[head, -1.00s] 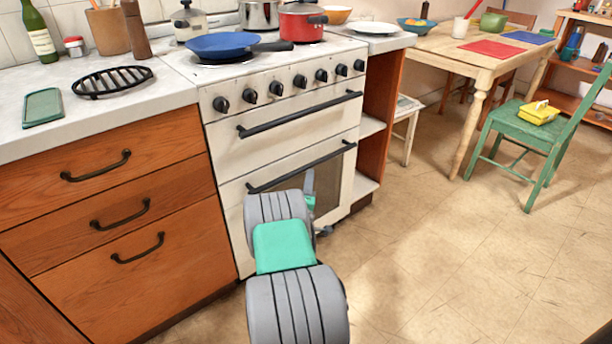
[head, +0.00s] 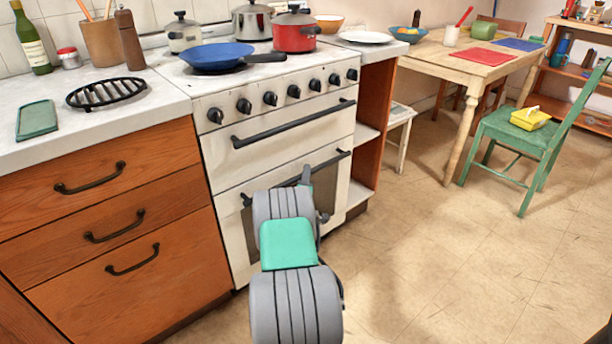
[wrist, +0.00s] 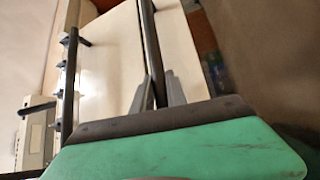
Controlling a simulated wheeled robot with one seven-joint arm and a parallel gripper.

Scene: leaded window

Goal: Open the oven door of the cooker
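The white cooker (head: 275,125) stands in the middle of the head view. The oven door (head: 250,245) is its lower front panel, with a dark window and a black bar handle (head: 333,161). I see no clear gap at the door's edge. My gripper (head: 306,176) is at this handle, partly hidden behind my grey and green arm. In the wrist view, the bar (wrist: 152,50) runs between the two grey fingers of my gripper (wrist: 158,82). The fingers stand on either side of it and look slightly apart from it; contact is hard to make out.
A second black bar handle (head: 295,123) is on the panel above. Wooden drawers (head: 110,225) adjoin the cooker at left, open shelves (head: 360,160) at right. A blue pan (head: 218,56) sits on the hob. The floor (head: 420,255) at right is clear up to the green chair (head: 510,135).

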